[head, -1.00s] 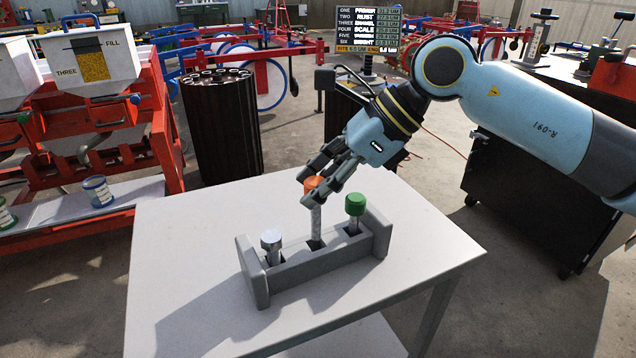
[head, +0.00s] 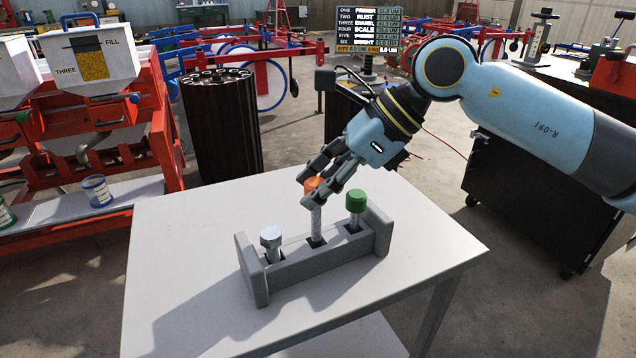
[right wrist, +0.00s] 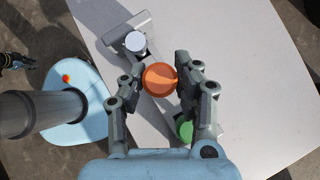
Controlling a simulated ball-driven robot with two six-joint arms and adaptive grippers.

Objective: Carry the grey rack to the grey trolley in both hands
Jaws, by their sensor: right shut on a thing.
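The grey rack (head: 318,267) stands on the light grey table (head: 200,290), holding a silver-capped punch (head: 271,238), an orange-capped punch (head: 316,218) and a green-capped punch (head: 356,203). My right gripper (head: 318,182) comes down from the upper right and is shut on the orange-capped punch at its cap. The punch's lower end is in the rack's middle slot. In the right wrist view the orange cap (right wrist: 160,79) is between the fingers. A dark shape at that view's left edge looks like my left gripper (right wrist: 15,62); its jaws are too small to read. I cannot pick out a grey trolley for sure.
A dark wheeled cabinet (head: 535,190) stands right of the table. A dark ribbed cylinder (head: 222,130) stands behind it. A red frame with white hoppers (head: 85,62) is at the left. The table is clear around the rack.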

